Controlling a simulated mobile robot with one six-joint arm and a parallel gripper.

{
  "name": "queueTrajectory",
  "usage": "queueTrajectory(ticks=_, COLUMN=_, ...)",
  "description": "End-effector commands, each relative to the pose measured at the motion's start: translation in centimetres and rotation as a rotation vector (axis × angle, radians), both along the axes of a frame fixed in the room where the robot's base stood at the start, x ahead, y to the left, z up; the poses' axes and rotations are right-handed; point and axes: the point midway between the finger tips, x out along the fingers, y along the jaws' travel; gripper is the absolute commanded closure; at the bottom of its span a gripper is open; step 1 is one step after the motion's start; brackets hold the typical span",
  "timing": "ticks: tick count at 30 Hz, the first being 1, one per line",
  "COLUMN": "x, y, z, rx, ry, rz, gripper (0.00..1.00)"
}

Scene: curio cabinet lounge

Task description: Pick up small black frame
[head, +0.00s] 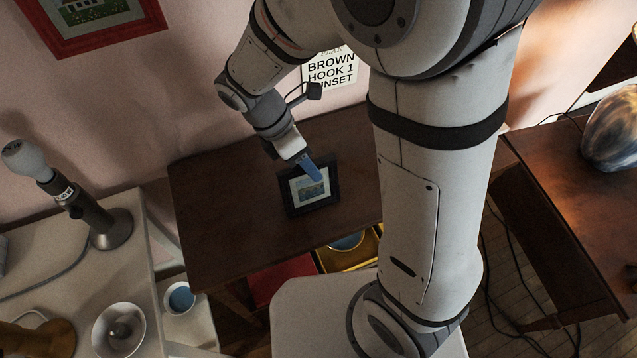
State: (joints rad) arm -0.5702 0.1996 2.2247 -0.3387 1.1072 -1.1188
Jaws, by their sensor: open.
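The small black frame (292,196) stands or lies on the dark wooden table; I cannot tell how far it leans. It holds a small picture with pale and blue areas. My gripper (312,172) is at the upper part of the frame, with its blue fingers covering some of the picture and top edge. The fingers are open. I cannot tell whether they touch the frame.
The dark table (215,215) is otherwise clear around the frame. A red-framed picture (95,40) and a text sign (330,70) are on the wall. Another wooden table (560,190) holds a marbled vase (612,130).

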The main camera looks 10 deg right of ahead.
Motion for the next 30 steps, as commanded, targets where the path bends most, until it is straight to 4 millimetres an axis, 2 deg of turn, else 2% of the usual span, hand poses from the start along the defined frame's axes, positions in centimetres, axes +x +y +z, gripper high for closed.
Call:
queueTrajectory(ticks=1, x=-0.1, y=-0.3, z=-0.7, rx=0.0, ry=0.001, rz=0.0, gripper=0.56)
queueTrajectory(ticks=5, x=-0.3, y=-0.7, z=-1.5, rx=0.001, ry=0.001, rz=0.001, gripper=0.56)
queueTrajectory(ticks=30, x=-0.3, y=-0.6, z=-2.0, rx=0.001, ry=0.0, rz=0.001, gripper=0.56)
